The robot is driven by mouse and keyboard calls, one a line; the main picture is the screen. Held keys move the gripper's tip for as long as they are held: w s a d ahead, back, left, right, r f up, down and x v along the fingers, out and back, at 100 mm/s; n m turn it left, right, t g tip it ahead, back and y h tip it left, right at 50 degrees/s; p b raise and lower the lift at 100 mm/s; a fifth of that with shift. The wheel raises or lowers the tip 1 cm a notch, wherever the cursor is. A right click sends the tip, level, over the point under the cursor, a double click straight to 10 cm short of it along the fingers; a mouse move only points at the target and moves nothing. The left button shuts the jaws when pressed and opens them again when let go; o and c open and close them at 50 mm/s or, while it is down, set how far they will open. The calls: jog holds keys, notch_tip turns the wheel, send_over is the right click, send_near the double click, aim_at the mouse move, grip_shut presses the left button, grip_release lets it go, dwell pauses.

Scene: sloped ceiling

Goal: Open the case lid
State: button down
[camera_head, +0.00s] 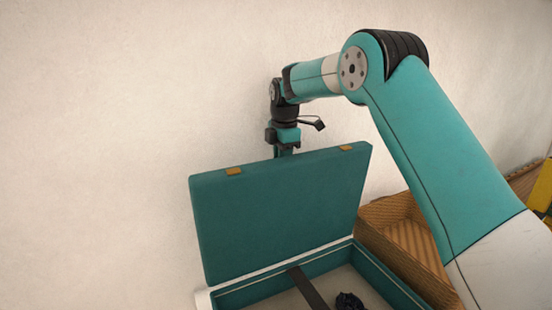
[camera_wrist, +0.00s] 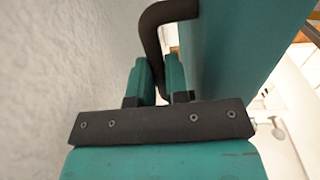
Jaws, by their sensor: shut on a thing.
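The teal case (camera_head: 262,293) stands low in the head view with its lid (camera_head: 280,215) raised to nearly upright. Two brass latches, one of them the left latch (camera_head: 233,171), sit along the lid's top edge. My gripper (camera_head: 284,150) is at the top edge of the lid, on its far side, so its fingertips are hidden there. In the wrist view my gripper (camera_wrist: 157,80) is shut on a dark curved handle (camera_wrist: 160,40). The handle runs between the two teal fingers, beside the teal lid (camera_wrist: 235,45).
A pale wall (camera_head: 100,130) rises close behind the lid and gripper. A dark strap (camera_head: 308,288) and a dark blue item (camera_head: 348,300) lie in the case. A woven basket (camera_head: 395,235) stands at the case's right, under my arm.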

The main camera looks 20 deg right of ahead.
jog(key=shift+s+f, duration=0.1)
jog(key=shift+f, duration=0.4)
jog(key=c, duration=1.1)
grip_release()
jog(key=shift+d, duration=0.1)
jog(key=shift+r, duration=0.2)
jog(key=shift+r, duration=0.1)
jog(key=r, duration=1.7)
jog(key=shift+s+r, duration=0.1)
jog(key=shift+s, duration=0.3)
